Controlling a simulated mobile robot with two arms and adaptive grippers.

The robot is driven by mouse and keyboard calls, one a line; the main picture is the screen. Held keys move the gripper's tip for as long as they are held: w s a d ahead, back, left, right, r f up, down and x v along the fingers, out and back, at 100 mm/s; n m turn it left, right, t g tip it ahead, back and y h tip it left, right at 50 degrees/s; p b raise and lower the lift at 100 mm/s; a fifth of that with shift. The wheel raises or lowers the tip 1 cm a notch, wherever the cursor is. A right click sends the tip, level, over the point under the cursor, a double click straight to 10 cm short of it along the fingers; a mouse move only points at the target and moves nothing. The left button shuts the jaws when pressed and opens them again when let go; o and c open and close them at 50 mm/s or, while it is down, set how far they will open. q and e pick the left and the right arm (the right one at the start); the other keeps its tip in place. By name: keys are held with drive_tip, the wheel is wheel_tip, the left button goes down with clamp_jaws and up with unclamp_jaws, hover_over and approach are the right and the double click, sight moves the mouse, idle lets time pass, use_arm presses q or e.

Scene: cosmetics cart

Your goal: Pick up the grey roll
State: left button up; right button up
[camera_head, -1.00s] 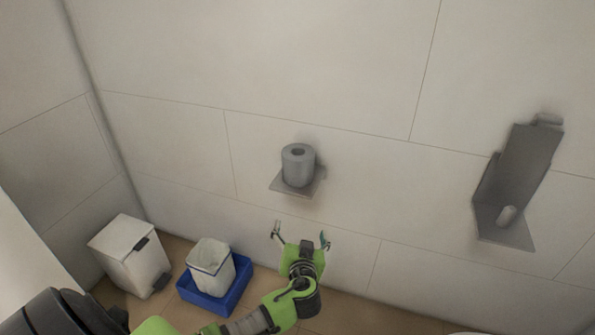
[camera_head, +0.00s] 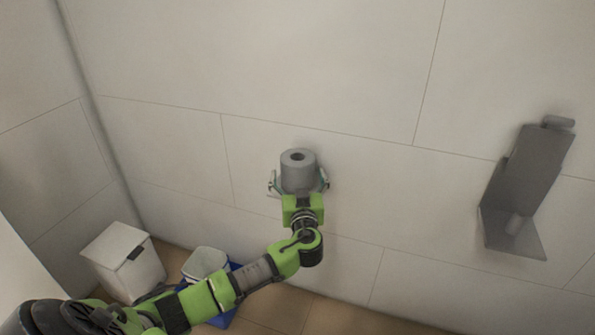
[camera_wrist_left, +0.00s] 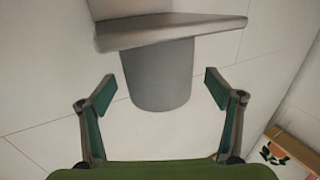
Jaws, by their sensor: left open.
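My left gripper (camera_head: 298,183) is open, with one finger on each side of the roll. In the left wrist view, the roll (camera_wrist_left: 158,75) lies between the open fingers of the left gripper (camera_wrist_left: 160,83), with visible gaps on both sides. The shelf (camera_wrist_left: 170,28) shows at the top of that view. My right gripper is not in view.
A grey wall holder (camera_head: 528,180) with a small light cylinder is mounted at the right. A white lidded bin (camera_head: 122,262) and a white container (camera_head: 205,262) in a blue tray (camera_head: 222,320) stand on the floor at lower left. The wall around the shelf is otherwise bare.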

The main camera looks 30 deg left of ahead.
use_arm(q)
drive_tip(key=x, duration=0.4)
drive_tip(key=shift+f, duration=0.1)
drive_tip(key=c, duration=1.2)
drive_tip(key=shift+c, duration=0.2)
